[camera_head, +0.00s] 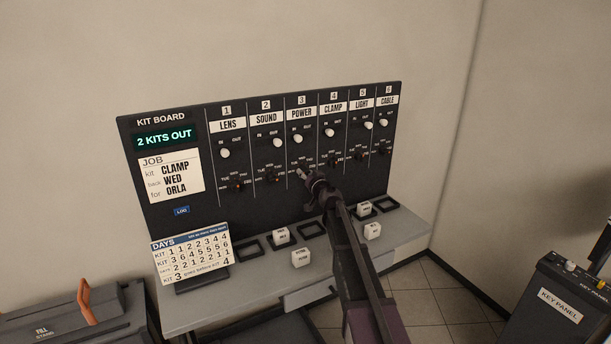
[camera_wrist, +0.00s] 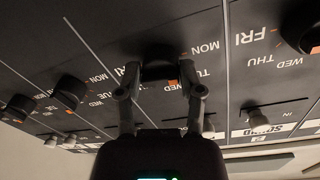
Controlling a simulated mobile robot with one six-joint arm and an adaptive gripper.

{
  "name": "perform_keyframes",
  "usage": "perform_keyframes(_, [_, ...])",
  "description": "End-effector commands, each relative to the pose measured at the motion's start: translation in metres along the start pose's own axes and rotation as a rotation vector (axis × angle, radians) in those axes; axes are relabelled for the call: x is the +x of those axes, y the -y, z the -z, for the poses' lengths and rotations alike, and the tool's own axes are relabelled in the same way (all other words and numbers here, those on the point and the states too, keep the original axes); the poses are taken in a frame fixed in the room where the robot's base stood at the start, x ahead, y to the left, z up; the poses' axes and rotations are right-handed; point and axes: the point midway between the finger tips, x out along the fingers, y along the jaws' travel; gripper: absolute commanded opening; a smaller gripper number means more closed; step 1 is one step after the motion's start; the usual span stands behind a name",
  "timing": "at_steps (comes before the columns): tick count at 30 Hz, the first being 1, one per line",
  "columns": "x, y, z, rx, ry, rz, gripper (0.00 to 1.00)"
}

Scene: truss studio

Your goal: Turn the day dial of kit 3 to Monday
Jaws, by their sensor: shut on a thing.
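The day dial of kit 3, a black knob (camera_wrist: 160,60), sits in the POWER column of the kit board (camera_head: 303,133). In the wrist view, which is upside down, my gripper (camera_wrist: 159,72) has one finger on each side of this knob and is shut on it. The labels MON (camera_wrist: 205,48) and TUE (camera_wrist: 200,73) show beside the knob, with small orange marks near them. In the head view my gripper (camera_head: 304,175) covers most of the dial.
Neighbouring day dials stand close on both sides, including the SOUND dial (camera_wrist: 300,34). Toggle switches such as the POWER one (camera_head: 297,138) sit above. A grey shelf (camera_head: 265,286) below bears a DAYS card (camera_head: 192,252) and several white blocks (camera_head: 300,258).

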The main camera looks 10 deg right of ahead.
Motion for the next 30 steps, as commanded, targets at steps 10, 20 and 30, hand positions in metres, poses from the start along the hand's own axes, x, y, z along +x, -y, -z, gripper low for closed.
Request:
perform_keyframes(10, [0.001,0.0005,-0.0003,-0.124,-0.007,0.003,0.02])
perform_keyframes(20, [0.0007,0.0005,-0.0003,-0.137,-0.007,0.004,0.02])
perform_keyframes(30, [0.0001,0.0,-0.0003,-0.136,-0.007,0.003,0.83])
